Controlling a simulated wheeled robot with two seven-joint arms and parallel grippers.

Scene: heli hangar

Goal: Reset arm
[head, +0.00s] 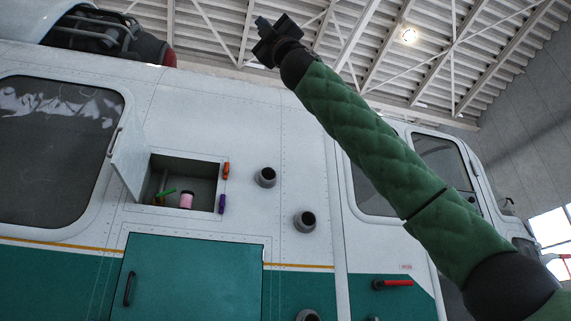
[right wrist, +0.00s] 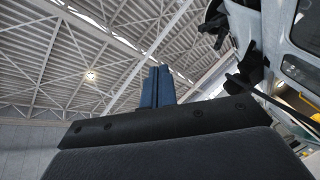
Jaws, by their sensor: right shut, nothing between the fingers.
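My right arm, in a green quilted sleeve, reaches up from the lower right in the head view. Its gripper (head: 262,27) is raised high in front of the hangar roof, above the helicopter's side, well away from the open compartment. In the right wrist view the blue-grey fingers (right wrist: 157,87) stand together, shut, with nothing between them. The roof beams show behind them. My left gripper is not in either view.
The white and green helicopter (head: 215,110) fills most of the head view. Its small compartment (head: 205,166) has an open door (head: 129,163) and holds a pink and dark cylinder (head: 186,200) and a green item (head: 165,192). A red handle (head: 393,283) is at lower right. Space around the raised gripper looks free.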

